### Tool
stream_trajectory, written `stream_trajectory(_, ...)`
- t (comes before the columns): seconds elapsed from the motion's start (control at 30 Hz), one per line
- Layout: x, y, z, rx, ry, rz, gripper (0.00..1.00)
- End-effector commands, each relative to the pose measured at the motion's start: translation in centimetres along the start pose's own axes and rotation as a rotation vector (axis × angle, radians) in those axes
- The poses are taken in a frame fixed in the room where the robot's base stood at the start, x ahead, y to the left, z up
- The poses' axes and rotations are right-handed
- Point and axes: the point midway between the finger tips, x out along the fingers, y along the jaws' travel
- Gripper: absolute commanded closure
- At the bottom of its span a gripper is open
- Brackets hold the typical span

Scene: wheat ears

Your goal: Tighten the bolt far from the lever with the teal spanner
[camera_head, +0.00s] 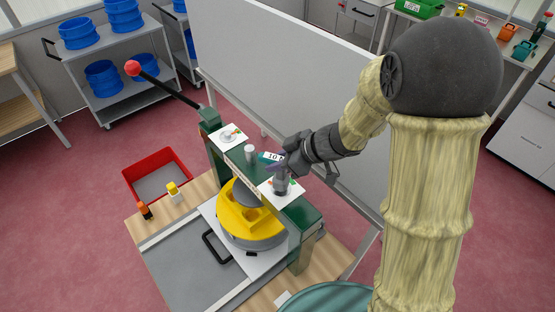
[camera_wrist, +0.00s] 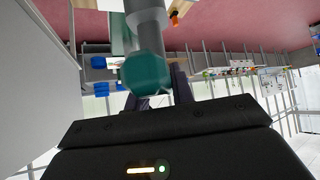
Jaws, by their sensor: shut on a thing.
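My gripper (camera_head: 284,168) is over the right end of the green press top, the end away from the lever. In the wrist view, the teal spanner (camera_wrist: 146,73) sits between my fingers, with a thick grey shaft running from its teal head. In the head view, a grey cylindrical part (camera_head: 281,187) stands on the white plate (camera_head: 268,189) below my gripper. The far bolt itself cannot be made out there. The lever (camera_head: 165,84) with its red ball rises at the press's left end. Another white plate (camera_head: 238,143) lies near it, with a small fitting on top.
A grey cylinder (camera_head: 250,153) and a card marked 10 (camera_head: 271,156) are between the plates. A yellow part (camera_head: 252,215) sits under the press. A grey panel (camera_head: 290,60) stands behind.

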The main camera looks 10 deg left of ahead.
Motion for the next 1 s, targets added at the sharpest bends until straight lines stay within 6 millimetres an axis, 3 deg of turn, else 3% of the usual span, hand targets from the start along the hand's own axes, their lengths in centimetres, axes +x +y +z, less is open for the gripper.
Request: stream_trajectory(1.0,1.2,0.0,1.3,0.007,0.001,0.010,1.00)
